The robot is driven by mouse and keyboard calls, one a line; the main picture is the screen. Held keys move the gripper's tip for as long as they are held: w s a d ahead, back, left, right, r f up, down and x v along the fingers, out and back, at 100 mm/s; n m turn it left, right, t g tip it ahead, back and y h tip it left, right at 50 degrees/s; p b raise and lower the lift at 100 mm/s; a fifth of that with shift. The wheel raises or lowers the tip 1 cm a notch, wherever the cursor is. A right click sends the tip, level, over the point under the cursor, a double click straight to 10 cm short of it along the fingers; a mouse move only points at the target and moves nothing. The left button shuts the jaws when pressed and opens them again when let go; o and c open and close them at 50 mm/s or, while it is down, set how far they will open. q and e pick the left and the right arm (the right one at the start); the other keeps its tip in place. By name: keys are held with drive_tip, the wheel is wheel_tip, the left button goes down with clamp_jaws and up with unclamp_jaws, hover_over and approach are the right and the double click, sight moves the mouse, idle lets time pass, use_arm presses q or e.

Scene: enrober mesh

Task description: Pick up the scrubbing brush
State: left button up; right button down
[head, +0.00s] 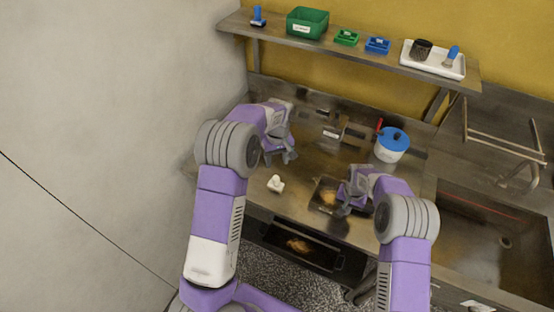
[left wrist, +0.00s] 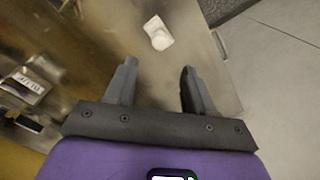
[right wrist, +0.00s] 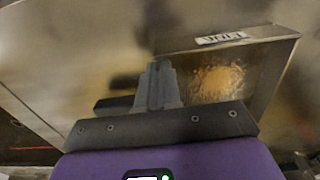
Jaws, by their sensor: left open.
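A blue-handled upright item (head: 258,16), possibly a brush, stands at the left end of the shelf. Another blue-handled item (head: 451,57), also brush-like, lies on the white tray (head: 432,69) at the shelf's right. I cannot tell for sure which is the scrubbing brush. My left gripper (head: 287,157) is open and empty above the left of the counter; its spread fingers show in the left wrist view (left wrist: 160,85). My right gripper (head: 346,203) is low over the counter's front; in the right wrist view (right wrist: 158,85) its fingers are together with nothing visible between them.
A small white object (head: 275,184) sits on the counter (head: 305,186) near the left gripper. The shelf holds a green bin (head: 307,23), small green and blue trays and a dark cup (head: 421,49). A sink is right.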

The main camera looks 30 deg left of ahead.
sight(277, 177)
use_arm(q)
drive_tip(key=shift+o, duration=1.1)
drive_tip(key=o, duration=0.5)
drive_tip(key=shift+w+f+m, duration=0.15)
drive_tip(key=shift+f+m, duration=0.2)
drive_tip(key=shift+m, duration=0.45)
drive_tip(key=shift+o, duration=0.7)
drive_tip(key=shift+w+f+m, duration=0.1)
drive_tip(key=shift+f+m, duration=0.1)
drive_tip(key=shift+m, duration=0.2)
drive_tip(key=shift+f+m, duration=0.3)
drive_tip(key=shift+m, duration=0.1)
wheel_tip(277, 177, down, 7)
drive_tip(key=shift+a+r, duration=0.15)
drive_tip(key=shift+r, duration=0.05)
drive_tip(key=shift+s+f, duration=0.15)
drive_tip(key=shift+f, duration=1.15)
drive_tip(key=shift+s+f, duration=0.1)
drive_tip(key=shift+f, duration=1.2)
